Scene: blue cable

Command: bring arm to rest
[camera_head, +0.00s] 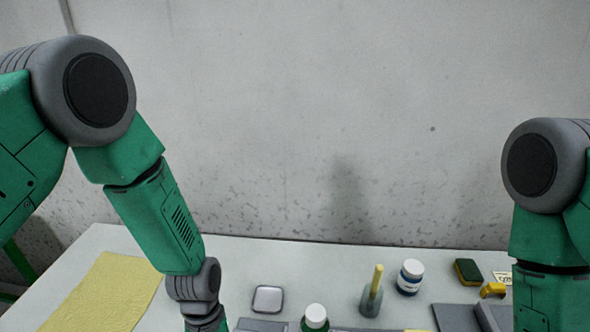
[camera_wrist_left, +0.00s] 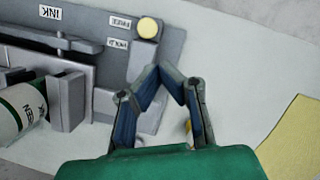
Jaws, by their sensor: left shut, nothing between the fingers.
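My left arm (camera_head: 165,215) comes in from the left in the head view and reaches down past the lower edge, so its gripper is hidden there. In the left wrist view my left gripper (camera_wrist_left: 172,75) is shut with its fingertips together and nothing between them. It is over the pale table beside a grey fixture (camera_wrist_left: 110,75). My right arm (camera_head: 545,240) stands at the right edge of the head view, and its gripper is out of frame. I see no blue cable.
The table (camera_head: 225,255) holds a yellow cloth (camera_head: 105,290), a small square dish (camera_head: 268,299), a white-capped bottle (camera_head: 315,318), a yellow-handled tool (camera_head: 372,295), a white jar (camera_head: 409,277) and a sponge (camera_head: 468,272). The fixture's round yellow knob (camera_wrist_left: 148,27) is near the left fingers.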

